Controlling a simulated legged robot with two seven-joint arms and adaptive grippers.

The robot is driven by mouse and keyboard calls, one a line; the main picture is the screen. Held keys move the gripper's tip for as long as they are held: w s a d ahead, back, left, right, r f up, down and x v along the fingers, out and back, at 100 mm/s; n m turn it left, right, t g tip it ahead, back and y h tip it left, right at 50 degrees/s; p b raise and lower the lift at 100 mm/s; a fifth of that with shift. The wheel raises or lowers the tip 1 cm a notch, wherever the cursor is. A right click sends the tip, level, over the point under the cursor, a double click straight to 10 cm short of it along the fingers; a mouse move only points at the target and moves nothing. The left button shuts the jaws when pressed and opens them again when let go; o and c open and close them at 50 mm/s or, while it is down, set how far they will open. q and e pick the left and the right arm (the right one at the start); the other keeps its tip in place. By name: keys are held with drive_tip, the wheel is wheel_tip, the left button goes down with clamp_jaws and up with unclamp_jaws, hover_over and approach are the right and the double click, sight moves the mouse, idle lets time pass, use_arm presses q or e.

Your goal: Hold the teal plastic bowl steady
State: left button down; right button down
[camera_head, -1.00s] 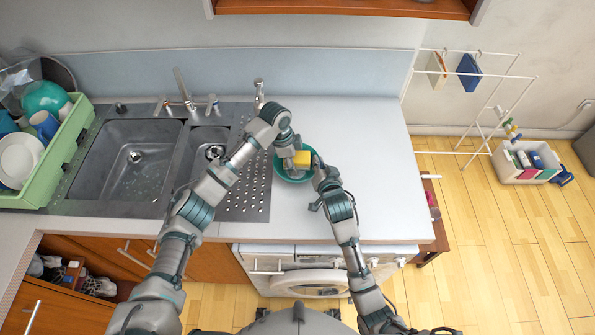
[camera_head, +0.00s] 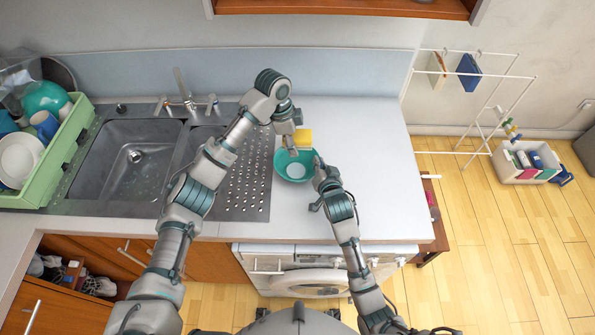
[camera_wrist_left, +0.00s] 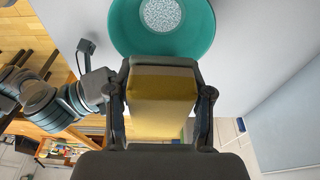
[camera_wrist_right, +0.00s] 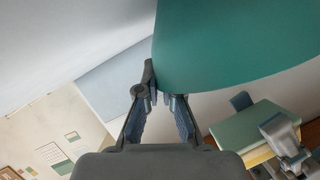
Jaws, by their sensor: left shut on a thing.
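The teal plastic bowl (camera_head: 283,174) stands upright on the counter, right of the drainboard, with a pale round patch in its bottom. It also shows in the left wrist view (camera_wrist_left: 203,35). My right gripper (camera_head: 317,166) is at the bowl's right rim.
The steel sink (camera_head: 85,172) and its drainboard lie left of the bowl. A green dish rack (camera_head: 62,150) with dishes is at the far left. The counter (camera_head: 370,165) right of the bowl is clear. A white drying stand (camera_head: 497,100) is beyond its right edge.

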drive_tip(key=shift+f, duration=0.4)
use_arm(q)
drive_tip(key=shift+f, duration=0.1)
use_arm(e)
drive_tip(key=c, duration=1.4)
unclamp_jaws()
use_arm(q)
drive_tip(key=shift+w, duration=0.15)
use_arm(e)
drive_tip(key=shift+o, duration=0.8)
drive_tip(key=shift+r, duration=0.2)
use_arm(q)
drive_tip(key=shift+a, duration=0.1)
use_arm(e)
drive_tip(key=v, duration=1.1)
drive_tip(key=shift+s, duration=0.35)
